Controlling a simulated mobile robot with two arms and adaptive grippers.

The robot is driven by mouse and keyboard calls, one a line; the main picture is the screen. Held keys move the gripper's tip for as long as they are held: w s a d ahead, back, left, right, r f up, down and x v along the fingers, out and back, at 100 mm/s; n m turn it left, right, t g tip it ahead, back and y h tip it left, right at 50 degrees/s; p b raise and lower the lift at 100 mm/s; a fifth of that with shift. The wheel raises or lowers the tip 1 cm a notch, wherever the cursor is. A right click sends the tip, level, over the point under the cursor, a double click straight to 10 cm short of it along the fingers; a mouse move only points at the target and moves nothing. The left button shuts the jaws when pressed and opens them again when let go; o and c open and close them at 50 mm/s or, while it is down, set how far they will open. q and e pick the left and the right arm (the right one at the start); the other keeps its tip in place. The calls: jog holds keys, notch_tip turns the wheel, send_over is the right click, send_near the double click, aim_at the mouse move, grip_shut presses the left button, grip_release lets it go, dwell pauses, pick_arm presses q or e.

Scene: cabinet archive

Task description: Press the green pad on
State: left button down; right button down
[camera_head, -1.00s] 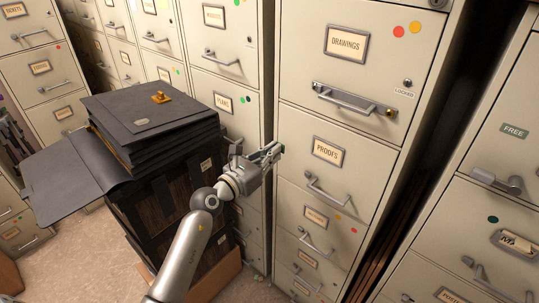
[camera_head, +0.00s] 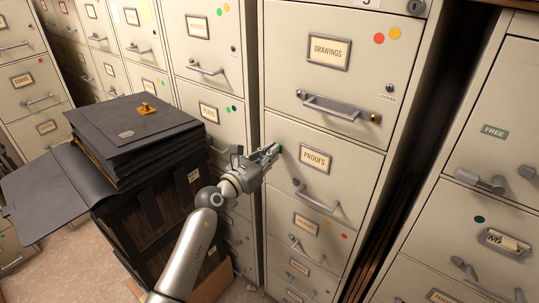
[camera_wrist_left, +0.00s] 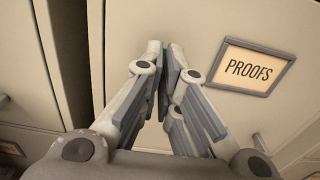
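A small green pad (camera_head: 279,147) shows at the upper left of the drawer labelled PROOFS (camera_head: 314,158), mostly hidden behind my left fingertips. In the left wrist view a sliver of the green pad (camera_wrist_left: 163,69) shows between the fingertips. My left gripper (camera_head: 272,153) points at the drawer front, left of the PROOFS label. Its fingertips also show in the left wrist view (camera_wrist_left: 165,50), drawn close together with nothing held. They are at or very near the pad; I cannot tell whether they touch it. My right gripper is out of view.
A dark chest (camera_head: 150,222) with black folders (camera_head: 140,128) and a brass piece (camera_head: 147,108) on top stands left of my arm. The DRAWINGS drawer (camera_head: 318,82), tagged LOCKED, is above PROOFS. The PROOFS handle (camera_head: 317,199) juts out below. More cabinets stand right.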

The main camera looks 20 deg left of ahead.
pick_arm(q)
jog(key=shift+w+d, duration=0.25)
jog(key=shift+w, duration=0.4)
dwell(0.3)
jog(key=c, duration=1.6)
grip_release()
jog(key=shift+o, duration=0.6)
jog(key=o, duration=0.4)
jog(key=p+v, duration=0.1)
jog(key=v, duration=0.5)
jog(key=shift+p, duration=0.4)
